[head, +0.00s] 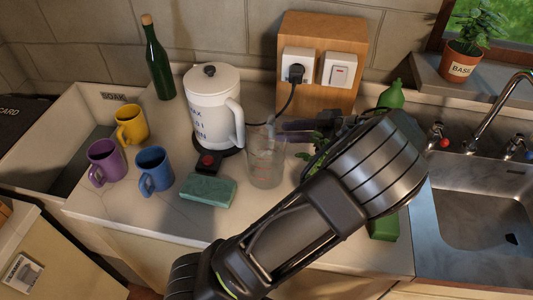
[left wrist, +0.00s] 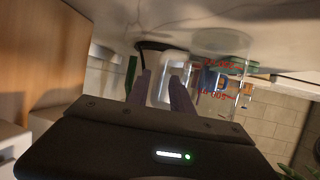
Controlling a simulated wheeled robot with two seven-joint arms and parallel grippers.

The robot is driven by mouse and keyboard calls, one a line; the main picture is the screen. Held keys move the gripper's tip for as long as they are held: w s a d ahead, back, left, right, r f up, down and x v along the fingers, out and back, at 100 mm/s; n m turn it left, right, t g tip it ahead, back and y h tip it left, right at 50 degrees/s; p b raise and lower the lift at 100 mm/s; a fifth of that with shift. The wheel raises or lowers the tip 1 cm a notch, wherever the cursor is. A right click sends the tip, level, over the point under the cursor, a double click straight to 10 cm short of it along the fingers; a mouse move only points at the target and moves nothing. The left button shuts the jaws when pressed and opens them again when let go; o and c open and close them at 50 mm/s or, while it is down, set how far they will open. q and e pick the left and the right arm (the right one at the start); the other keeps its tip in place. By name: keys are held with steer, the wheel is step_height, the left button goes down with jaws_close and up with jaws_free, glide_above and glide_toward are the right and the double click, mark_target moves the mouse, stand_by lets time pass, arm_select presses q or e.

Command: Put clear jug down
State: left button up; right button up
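The clear jug (head: 267,165) with red markings stands upright on the pale counter (head: 225,225), just right of the white kettle. In the left wrist view, which is upside down, the jug (left wrist: 222,78) is to the right of the fingers with its base on the counter. My left gripper (head: 283,130) points left just behind the jug's upper part, partly hidden by my own arm. In the wrist view its two fingers (left wrist: 161,80) are apart, with a gap and no jug visible between them. My right gripper is out of view.
The white kettle (head: 214,105) is close left. A teal sponge (head: 208,190), yellow (head: 131,125), purple (head: 106,162) and blue (head: 154,171) mugs and a green bottle (head: 159,65) stand further left. A socket box (head: 318,50) is behind; the sink (head: 480,210) is right. The front counter is clear.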

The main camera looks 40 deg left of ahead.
arm_select(q)
steer(key=p+x, duration=0.1)
steer(key=x, duration=0.3)
steer(key=shift+s+a+p, duration=0.1)
steer(key=shift+a+p, duration=0.1)
steer(key=shift+p, duration=0.15)
steer(key=shift+a+f, duration=0.25)
steer(key=shift+a, duration=0.1)
steer(key=shift+c, duration=0.4)
jaws_close()
stand_by(0.8)
